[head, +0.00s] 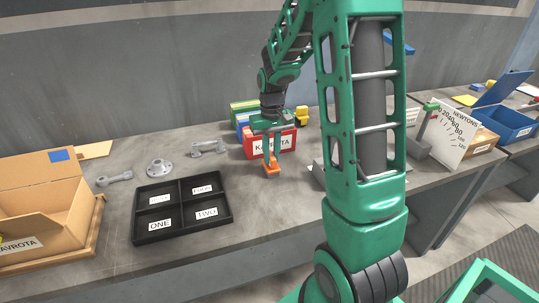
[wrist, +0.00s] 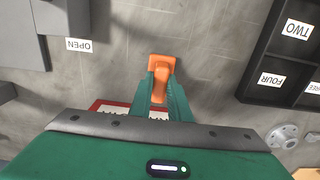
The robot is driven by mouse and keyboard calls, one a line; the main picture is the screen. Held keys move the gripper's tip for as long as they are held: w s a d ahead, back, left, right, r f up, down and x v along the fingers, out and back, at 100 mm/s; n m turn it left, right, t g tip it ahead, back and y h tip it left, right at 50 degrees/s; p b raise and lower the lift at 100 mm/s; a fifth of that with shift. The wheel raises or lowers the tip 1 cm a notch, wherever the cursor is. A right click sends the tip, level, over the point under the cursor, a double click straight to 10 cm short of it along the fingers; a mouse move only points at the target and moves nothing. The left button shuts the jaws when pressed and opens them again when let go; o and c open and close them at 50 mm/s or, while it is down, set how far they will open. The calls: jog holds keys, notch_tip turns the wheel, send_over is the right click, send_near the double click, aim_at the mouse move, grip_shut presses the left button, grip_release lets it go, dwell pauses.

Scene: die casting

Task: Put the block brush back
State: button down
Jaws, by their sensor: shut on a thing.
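The block brush (head: 272,170) is orange and hangs below my gripper (head: 271,157) over the grey table, in front of the red bin. In the wrist view my gripper (wrist: 160,88) is shut on the brush (wrist: 158,66), with its two green fingers on either side of the orange handle. The brush is at or just above the table top; I cannot tell if it touches. Its bristles are not clearly visible.
A black tray (head: 138,213) with four labelled compartments lies left of the brush. Metal parts, including a round flange (head: 159,168), lie behind it. A red bin (head: 285,141) stands behind the brush. A cardboard box (head: 92,219) is far left. An "OPEN" label (wrist: 79,45) lies on the table.

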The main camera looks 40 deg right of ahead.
aim_at(271, 155)
jog(key=c, duration=1.7)
grip_release()
jog(key=shift+o, duration=0.2)
notch_tip(271, 155, up, 12)
jog(key=s+a+f+m, duration=0.1)
jog(key=s, duration=1.3)
jog(key=s+a+f+m, duration=0.1)
jog(key=s+m, duration=0.1)
jog(key=s, duration=1.2)
jog(key=shift+s+a+f, duration=0.15)
jog(key=shift+s+a, duration=0.15)
jog(key=shift+a, duration=0.05)
